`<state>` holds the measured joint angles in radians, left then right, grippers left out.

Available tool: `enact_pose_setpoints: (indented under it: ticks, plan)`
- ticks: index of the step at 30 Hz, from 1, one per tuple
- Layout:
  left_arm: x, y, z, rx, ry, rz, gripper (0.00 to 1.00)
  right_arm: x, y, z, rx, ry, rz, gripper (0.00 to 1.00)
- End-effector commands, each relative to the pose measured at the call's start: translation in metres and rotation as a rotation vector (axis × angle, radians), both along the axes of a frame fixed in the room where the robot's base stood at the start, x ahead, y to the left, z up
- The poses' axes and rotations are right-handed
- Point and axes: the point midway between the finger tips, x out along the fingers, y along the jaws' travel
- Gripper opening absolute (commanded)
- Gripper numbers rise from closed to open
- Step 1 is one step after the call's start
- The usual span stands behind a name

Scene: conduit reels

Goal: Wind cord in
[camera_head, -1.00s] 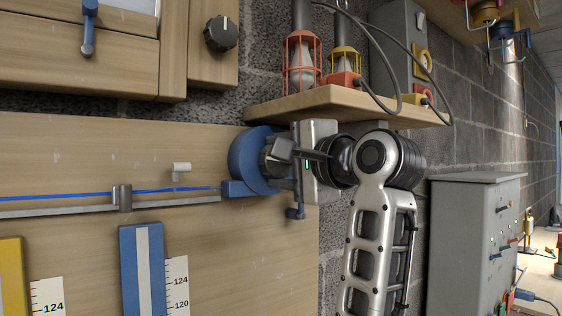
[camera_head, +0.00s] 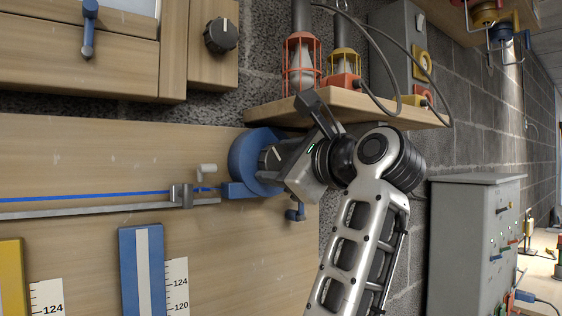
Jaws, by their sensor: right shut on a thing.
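The blue reel (camera_head: 243,160) is mounted on the wooden board, partly hidden by my right gripper (camera_head: 268,159). The gripper is shut at the reel's centre, on a hub part that its jaws mostly hide, and its body is tilted. A blue cord (camera_head: 90,196) runs from the left edge to the reel's blue outlet (camera_head: 238,190). A grey slider (camera_head: 181,196) sits on the grey rail (camera_head: 80,211) close to the outlet. A whitish peg (camera_head: 207,169) stands above the cord, between slider and outlet. My left gripper is not in view.
A wooden shelf (camera_head: 345,105) with red and yellow caged lamps is close above my right arm. A grey cabinet (camera_head: 474,245) stands to the right. Blue (camera_head: 142,270) and yellow (camera_head: 12,275) scale strips are lower left.

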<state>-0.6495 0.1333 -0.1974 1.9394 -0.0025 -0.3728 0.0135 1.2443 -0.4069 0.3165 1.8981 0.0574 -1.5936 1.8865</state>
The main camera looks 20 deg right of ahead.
Motion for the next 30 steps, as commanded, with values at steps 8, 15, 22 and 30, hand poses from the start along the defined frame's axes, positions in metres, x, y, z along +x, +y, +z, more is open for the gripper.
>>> enact_pose_setpoints:
  ticks: [8, 15, 22, 30]
  plan:
    - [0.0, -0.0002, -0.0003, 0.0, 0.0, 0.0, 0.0, 0.0006, 0.0005, -0.0026, 0.065, 0.033, 0.003, 0.3]
    - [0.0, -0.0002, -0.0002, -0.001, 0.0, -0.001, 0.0, 0.0006, 0.0005, -0.0026, 0.073, 0.036, 0.003, 0.3]
    - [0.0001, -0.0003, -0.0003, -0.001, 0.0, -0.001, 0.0, 0.0006, 0.0003, -0.0026, 0.072, 0.036, 0.002, 0.56]
    - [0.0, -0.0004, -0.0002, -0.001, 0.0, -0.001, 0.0, 0.0003, 0.0001, -0.0011, 0.072, 0.031, 0.001, 0.75]
